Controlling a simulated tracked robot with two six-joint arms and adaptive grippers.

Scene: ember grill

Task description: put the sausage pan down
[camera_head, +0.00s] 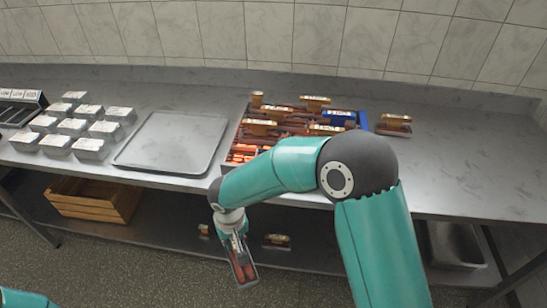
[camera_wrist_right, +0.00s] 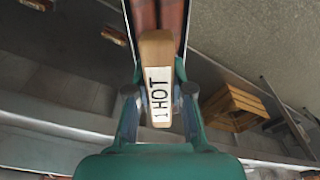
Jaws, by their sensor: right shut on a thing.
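The sausage pan (camera_head: 243,270) is a narrow dark pan with reddish-brown sausages, hanging low in front of the worktable in the head view. My right gripper (camera_head: 233,232) is shut on its handle. In the right wrist view the tan handle (camera_wrist_right: 157,48) carries a white label reading "1 HOT" and sits between the fingers of the right gripper (camera_wrist_right: 160,104). The sausages (camera_wrist_right: 172,18) show beyond it, cut off by the top edge. The pan appears clear of any surface. My left gripper is out of view.
The worktable (camera_head: 460,155) holds a bare metal tray (camera_head: 170,142), several lidded foil boxes (camera_head: 90,148) and a crowded group of pans (camera_head: 290,120). A lone pan (camera_head: 394,124) stands right of them. The table's right side is clear. Below are a wooden crate (camera_head: 95,203) and small pans (camera_head: 277,241).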

